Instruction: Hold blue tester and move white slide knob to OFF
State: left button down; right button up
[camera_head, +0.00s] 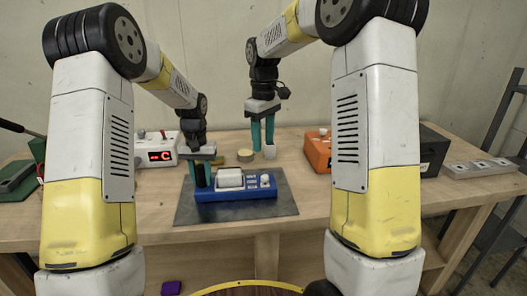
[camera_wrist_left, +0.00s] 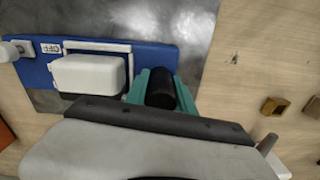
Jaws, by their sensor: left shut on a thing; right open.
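The blue tester (camera_head: 235,194) lies flat on a dark mat. It has a large white block (camera_head: 229,178) in a white frame and a small white knob (camera_head: 265,180) near its right end. In the left wrist view the tester (camera_wrist_left: 150,56) appears turned around, with an OFF label (camera_wrist_left: 50,47) between the white block and the white knob (camera_wrist_left: 10,50). I cannot tell the small knob's exact setting. My left gripper (camera_head: 202,177) is shut on the black upright post (camera_wrist_left: 161,89) at the tester's left end. My right gripper (camera_head: 263,137) is open and empty, behind and above the tester.
The dark mat (camera_head: 285,203) lies on a wooden table. A white cup (camera_head: 270,152) and a round tan piece (camera_head: 245,155) stand behind the tester, close below my right gripper. A white device with a red display (camera_head: 161,153) stands left, an orange device (camera_head: 318,152) right.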

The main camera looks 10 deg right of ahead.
pick_arm(q)
jog(key=shift+a, duration=0.1)
dwell(0.3)
jog(key=c, duration=1)
grip_release()
jog(key=shift+o, duration=0.2)
